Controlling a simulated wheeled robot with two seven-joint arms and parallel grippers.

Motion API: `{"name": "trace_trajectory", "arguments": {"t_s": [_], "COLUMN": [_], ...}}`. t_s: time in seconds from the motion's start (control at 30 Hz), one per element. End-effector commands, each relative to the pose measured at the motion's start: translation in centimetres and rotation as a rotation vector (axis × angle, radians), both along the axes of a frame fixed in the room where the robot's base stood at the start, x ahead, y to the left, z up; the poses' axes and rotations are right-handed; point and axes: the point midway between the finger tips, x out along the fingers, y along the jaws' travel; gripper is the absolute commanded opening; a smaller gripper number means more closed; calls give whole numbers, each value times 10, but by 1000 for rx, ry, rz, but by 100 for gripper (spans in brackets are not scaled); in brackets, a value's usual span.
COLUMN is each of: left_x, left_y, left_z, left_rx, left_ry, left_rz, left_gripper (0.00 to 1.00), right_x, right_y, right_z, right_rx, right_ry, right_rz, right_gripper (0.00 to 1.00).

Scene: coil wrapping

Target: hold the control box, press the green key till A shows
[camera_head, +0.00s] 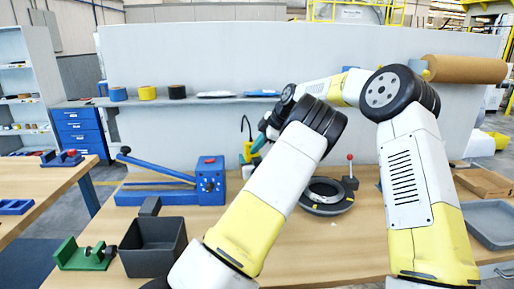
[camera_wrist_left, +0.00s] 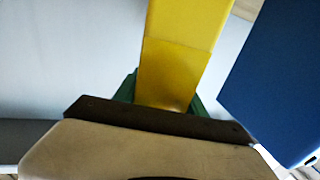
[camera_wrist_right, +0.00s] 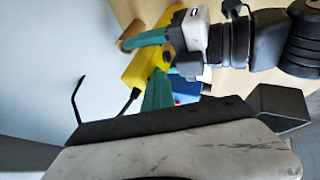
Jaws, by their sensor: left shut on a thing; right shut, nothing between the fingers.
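The yellow control box (camera_head: 247,152) is held up behind the bench's middle in the head view, with a black hooked cable above it. In the left wrist view the box (camera_wrist_left: 180,60) stands between my left gripper's green fingers (camera_wrist_left: 165,95), which are shut on it. In the right wrist view the box (camera_wrist_right: 142,68) has my left gripper's teal finger across it. My right gripper (camera_head: 259,144) is shut and empty; its teal fingertips (camera_wrist_right: 158,88) are close to the box's side. I cannot tell whether they touch. The green key and any display letter cannot be made out.
A blue winding device (camera_head: 210,178) with a red button stands left of the box. A dark open bin (camera_head: 152,245), a green fixture (camera_head: 84,256) and a black ring (camera_head: 326,196) are on the bench. Tape rolls line the shelf (camera_head: 215,98) behind.

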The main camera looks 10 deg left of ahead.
Motion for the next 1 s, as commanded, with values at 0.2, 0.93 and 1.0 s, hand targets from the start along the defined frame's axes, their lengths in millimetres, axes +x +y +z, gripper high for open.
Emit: {"name": "trace_trajectory", "arguments": {"t_s": [0.2, 0.93, 1.0], "left_x": [-1, -1, -1], "left_y": [-5, -3, -2], "left_z": [-3, -4, -5], "left_rx": [-4, -4, -4], "left_ry": [5, 9, 9], "left_rz": [-7, -4, -3], "left_gripper": [0, 0, 0], "right_x": [-10, -57, -58], "right_y": [-9, -74, -74], "right_z": [-4, 81, 82], "right_rx": [-5, 0, 0], "right_ry": [2, -1, -1], "right_rz": [-4, 0, 1], "right_gripper": [0, 0, 0]}}
